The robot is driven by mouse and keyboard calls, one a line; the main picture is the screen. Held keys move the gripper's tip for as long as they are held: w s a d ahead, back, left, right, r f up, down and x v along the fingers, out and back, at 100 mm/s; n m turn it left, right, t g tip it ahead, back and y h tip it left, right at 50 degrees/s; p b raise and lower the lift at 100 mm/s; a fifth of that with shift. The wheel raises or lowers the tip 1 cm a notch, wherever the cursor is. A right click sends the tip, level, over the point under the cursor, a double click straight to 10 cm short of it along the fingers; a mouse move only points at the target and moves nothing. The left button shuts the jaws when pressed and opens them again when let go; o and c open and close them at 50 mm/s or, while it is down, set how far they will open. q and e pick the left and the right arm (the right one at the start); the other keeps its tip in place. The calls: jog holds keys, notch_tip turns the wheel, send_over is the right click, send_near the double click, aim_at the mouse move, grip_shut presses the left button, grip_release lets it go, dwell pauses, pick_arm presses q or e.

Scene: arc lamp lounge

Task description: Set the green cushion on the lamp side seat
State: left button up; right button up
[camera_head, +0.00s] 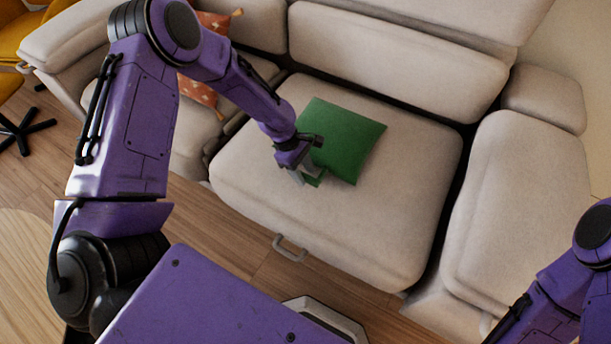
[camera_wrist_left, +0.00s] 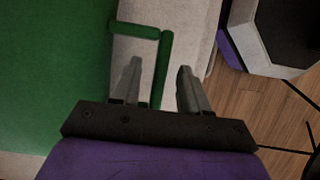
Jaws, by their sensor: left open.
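The green cushion (camera_head: 345,137) lies on the wide beige middle seat (camera_head: 400,215) of the sofa, near its backrest. It also fills the left of the left wrist view (camera_wrist_left: 50,70). A green handle loop (camera_wrist_left: 164,55) sticks out from its edge. My left gripper (camera_head: 305,178) is at the cushion's near left edge, low over the seat. In the left wrist view its open fingers (camera_wrist_left: 158,80) appear on either side of the loop's outer bar; I cannot tell whether they touch it. My right gripper is out of view. No lamp shows.
An orange patterned cushion (camera_head: 200,91) lies on the left part of the sofa, partly behind my left arm. Yellow chairs (camera_head: 12,35) stand at the far left.

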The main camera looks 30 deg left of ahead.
pick_arm(q)
jog(key=p+v, duration=0.1)
jog(key=v, duration=0.7)
jog(key=shift+a+r+p, duration=0.15)
jog(key=shift+r+p, duration=0.15)
jog(key=shift+r, duration=0.1)
jog(key=shift+w, duration=0.1)
jog(key=w+t, duration=0.1)
jog(key=w+m, duration=0.1)
jog(key=w+a+f+t+y, duration=0.1)
jog(key=shift+w+m+t, duration=0.1)
jog(key=shift+m+t, duration=0.2)
jog(key=shift+a+f+m+t+y+p, duration=0.3)
jog(key=shift+f+m+t+y, duration=0.35)
jog(key=shift+t+y, duration=0.15)
jog(key=s+f+m+y+p, duration=0.1)
jog(key=s+m+y+p, duration=0.4)
jog(key=s, duration=2.3)
jog(key=a+m+p, duration=0.1)
jog(key=m+p, duration=0.2)
jog(key=p, duration=0.1)
jog(key=shift+s+f+g, duration=0.15)
jog(key=shift+s+g, duration=0.15)
jog(key=shift+s, duration=0.1)
